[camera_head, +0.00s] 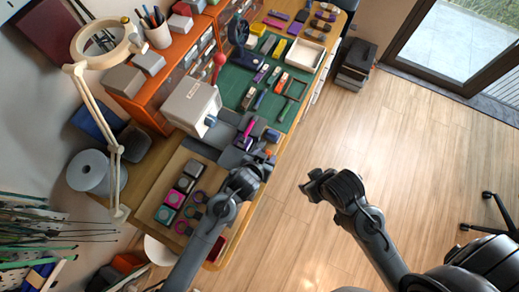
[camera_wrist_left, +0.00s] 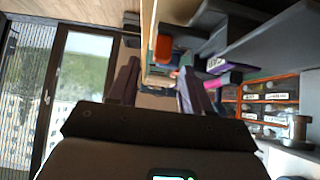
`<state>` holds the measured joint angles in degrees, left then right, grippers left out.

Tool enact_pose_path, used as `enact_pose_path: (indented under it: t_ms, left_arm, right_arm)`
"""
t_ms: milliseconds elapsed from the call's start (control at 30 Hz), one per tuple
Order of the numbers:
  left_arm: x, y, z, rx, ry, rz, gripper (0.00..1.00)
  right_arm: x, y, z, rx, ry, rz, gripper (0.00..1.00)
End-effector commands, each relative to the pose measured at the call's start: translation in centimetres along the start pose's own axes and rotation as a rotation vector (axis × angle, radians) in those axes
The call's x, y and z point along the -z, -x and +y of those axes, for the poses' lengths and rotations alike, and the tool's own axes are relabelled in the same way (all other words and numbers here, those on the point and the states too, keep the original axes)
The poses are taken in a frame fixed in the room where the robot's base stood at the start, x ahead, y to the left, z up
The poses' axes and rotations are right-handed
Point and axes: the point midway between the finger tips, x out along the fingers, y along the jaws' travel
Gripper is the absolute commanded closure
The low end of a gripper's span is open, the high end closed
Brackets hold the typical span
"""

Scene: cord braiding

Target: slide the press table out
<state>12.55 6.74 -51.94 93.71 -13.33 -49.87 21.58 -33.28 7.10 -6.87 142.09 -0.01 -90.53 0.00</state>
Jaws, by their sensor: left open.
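The press (camera_head: 190,105) is a pale box-shaped machine on the workbench, with a grey table (camera_head: 226,133) low on its front side. A magenta bar (camera_head: 249,128) and dark blocks lie by the table's outer end. My left gripper (camera_head: 264,164) is just beside that end, near a small orange-red part (camera_head: 269,153). In the left wrist view, its two dark fingers (camera_wrist_left: 158,88) stand apart with nothing clearly held between them. The orange part (camera_wrist_left: 163,48) shows beyond the fingers, and the magenta bar (camera_wrist_left: 222,80) is right of them. My right gripper (camera_head: 308,186) is over the floor, away from the bench.
A green mat (camera_head: 240,88) with many small tools and a white tray (camera_head: 298,52) lie farther along the bench. Coloured spools lie on a board (camera_head: 150,208) nearer. A lamp (camera_head: 108,55) stands at left. The floor (camera_head: 410,140) right of the bench is clear.

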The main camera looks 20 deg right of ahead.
Motion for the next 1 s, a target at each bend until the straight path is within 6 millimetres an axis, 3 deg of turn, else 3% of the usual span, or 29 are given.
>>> enact_pose_path:
  t_ms: [200,400,1000]
  left_arm:
    - [0.0,3.4,0.0,0.000,0.000,-0.002,0.51]
    - [0.0,5.3,0.1,-0.001,-0.001,-0.002,0.51]
    - [0.0,6.1,0.1,-0.001,-0.001,-0.001,0.51]
  right_arm:
    - [0.3,0.9,0.1,-0.001,0.002,0.001,0.51]
    - [0.4,1.2,0.1,-0.001,0.001,0.001,0.51]
    - [0.5,1.4,-0.1,0.006,-0.008,0.002,0.51]
